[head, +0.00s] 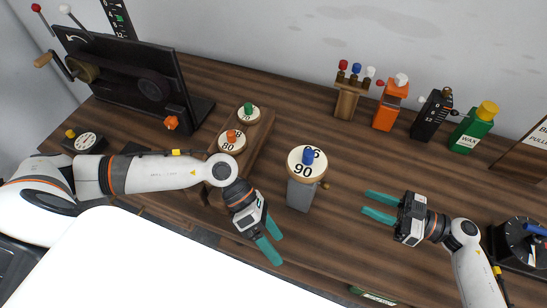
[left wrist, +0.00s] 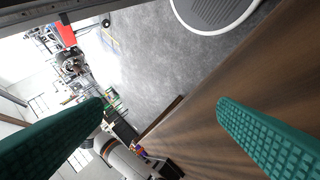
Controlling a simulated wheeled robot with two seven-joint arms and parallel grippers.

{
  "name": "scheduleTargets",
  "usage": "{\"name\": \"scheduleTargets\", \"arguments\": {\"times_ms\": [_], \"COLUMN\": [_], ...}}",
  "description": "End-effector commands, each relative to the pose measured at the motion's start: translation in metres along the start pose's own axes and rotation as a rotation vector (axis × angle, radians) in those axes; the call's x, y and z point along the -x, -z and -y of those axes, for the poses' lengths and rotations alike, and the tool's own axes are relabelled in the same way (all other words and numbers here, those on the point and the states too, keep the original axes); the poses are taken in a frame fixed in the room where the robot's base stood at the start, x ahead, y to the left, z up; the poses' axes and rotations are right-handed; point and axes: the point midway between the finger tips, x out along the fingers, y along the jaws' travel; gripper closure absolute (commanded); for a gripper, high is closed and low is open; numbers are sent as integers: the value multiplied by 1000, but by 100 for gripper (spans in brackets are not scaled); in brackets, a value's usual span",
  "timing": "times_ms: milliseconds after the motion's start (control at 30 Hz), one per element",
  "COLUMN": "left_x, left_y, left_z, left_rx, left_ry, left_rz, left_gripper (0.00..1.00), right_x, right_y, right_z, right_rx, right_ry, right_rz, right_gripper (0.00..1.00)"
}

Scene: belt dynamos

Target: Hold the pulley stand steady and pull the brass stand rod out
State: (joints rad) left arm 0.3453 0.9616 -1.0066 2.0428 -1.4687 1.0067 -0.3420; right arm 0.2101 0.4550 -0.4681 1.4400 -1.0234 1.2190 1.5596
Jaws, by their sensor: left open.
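The pulley stand (head: 300,194) is a grey upright post near the table's front middle. A round pale disc (head: 295,168) marked 90 with a blue knob sits on top. The small brass end of the stand rod (head: 325,185) sticks out at the post's right side; the rest of the rod is hidden. My left gripper (head: 279,251) is open and empty, in front and left of the stand, apart from it. Its teal fingers also show wide apart in the left wrist view (left wrist: 160,118). My right gripper (head: 365,203) is open and empty to the right of the stand, fingers pointing towards it.
A wooden rack (head: 258,132) with numbered discs stands left of the stand. A black panel machine (head: 125,80) is at the back left. Orange (head: 390,106), black (head: 432,115) and green WAX (head: 472,130) containers line the back right. Table between stand and right gripper is clear.

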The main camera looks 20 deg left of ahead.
Motion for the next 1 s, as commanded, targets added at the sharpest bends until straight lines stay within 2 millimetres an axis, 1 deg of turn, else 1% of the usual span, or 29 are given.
{"name": "scheduleTargets", "arguments": {"times_ms": [33, 100, 167, 200, 267, 300, 400, 500, 600, 700, 867, 1000], "left_x": [8, 24, 40, 54, 75, 87, 109, 123, 127, 122, 99, 75], "left_y": [6, 8, 12, 18, 31, 41, 62, 77, 83, 83, 78, 74], "left_z": [11, 28, 44, 55, 70, 77, 88, 93, 97, 101, 113, 126], "left_rx": [-112, -254, -356, -418, -497, -536, -604, -646, -663, -667, -664, -664], "left_ry": [44, 110, 171, 216, 281, 317, 384, 424, 441, 443, 440, 439], "left_rz": [58, 161, 245, 297, 347, 358, 357, 347, 342, 340, 339, 338], "left_gripper": [18, 18, 18, 18, 18, 18, 18, 18, 18, 18, 18, 18], "right_x": [0, 0, 0, 0, 0, 0, 0, 0, 0, 0, 0, 0], "right_y": [0, 0, 0, 0, 0, 0, 0, 0, 0, 0, 0, 0], "right_z": [0, 0, 0, 0, 0, 0, 0, 0, 0, 0, 0, 0], "right_rx": [0, 0, 0, 0, 0, 0, 0, 0, 0, 0, 0, 0], "right_ry": [0, 0, 0, 0, 0, 0, 0, 0, 0, 0, 0, 0], "right_rz": [0, 0, 0, 0, 0, 0, 0, 0, 0, 0, 0, 0], "right_gripper": [64, 64, 64, 64, 64, 64, 64, 64, 64, 64, 64, 64]}}
